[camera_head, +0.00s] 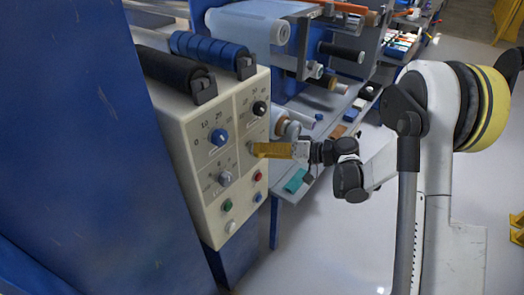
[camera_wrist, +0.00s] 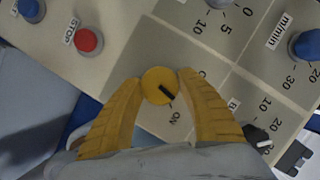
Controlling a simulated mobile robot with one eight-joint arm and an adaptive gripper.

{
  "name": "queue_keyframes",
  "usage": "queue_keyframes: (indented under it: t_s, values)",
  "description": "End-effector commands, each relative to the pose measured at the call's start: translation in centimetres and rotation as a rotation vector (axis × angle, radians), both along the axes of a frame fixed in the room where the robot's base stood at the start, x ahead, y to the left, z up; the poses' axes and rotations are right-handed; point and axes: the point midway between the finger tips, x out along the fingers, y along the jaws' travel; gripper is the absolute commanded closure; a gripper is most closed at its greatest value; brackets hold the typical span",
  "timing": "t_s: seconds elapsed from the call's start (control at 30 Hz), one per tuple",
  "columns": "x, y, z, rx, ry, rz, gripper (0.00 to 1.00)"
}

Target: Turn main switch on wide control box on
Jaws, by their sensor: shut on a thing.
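The wide control box (camera_head: 188,140) is a beige panel on the left in the head view, with several knobs and buttons. My gripper (camera_head: 256,149) reaches it from the right, its yellow fingers at the panel's right side. In the wrist view, my gripper (camera_wrist: 160,80) is shut on the main switch (camera_wrist: 155,80), a round yellow knob with a black mark. The fingertips touch its left and right sides. The mark points to the lower right, and the "ON" label is just below it. The knob is hidden by the fingers in the head view.
Beside the switch are a red STOP button (camera_wrist: 88,40), a blue button (camera_wrist: 30,10), a blue m/min knob (camera_wrist: 306,44) and a black knob (camera_wrist: 257,136). A black roller (camera_head: 172,72) and a blue roller (camera_head: 208,49) lie atop the box. Open floor (camera_head: 330,250) lies right.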

Motion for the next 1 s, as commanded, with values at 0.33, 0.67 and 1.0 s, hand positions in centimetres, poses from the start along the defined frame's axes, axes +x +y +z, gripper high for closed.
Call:
queue_keyframes:
  t_s: [0.33, 0.67, 1.0]
  values:
    - [0.03, 0.00, -0.06, 0.167, 0.214, -0.001, 0.86]
    - [-0.02, 0.04, -0.02, 0.253, 0.323, 0.001, 0.86]
    - [-0.02, 0.04, 0.00, 0.271, 0.348, 0.000, 0.86]
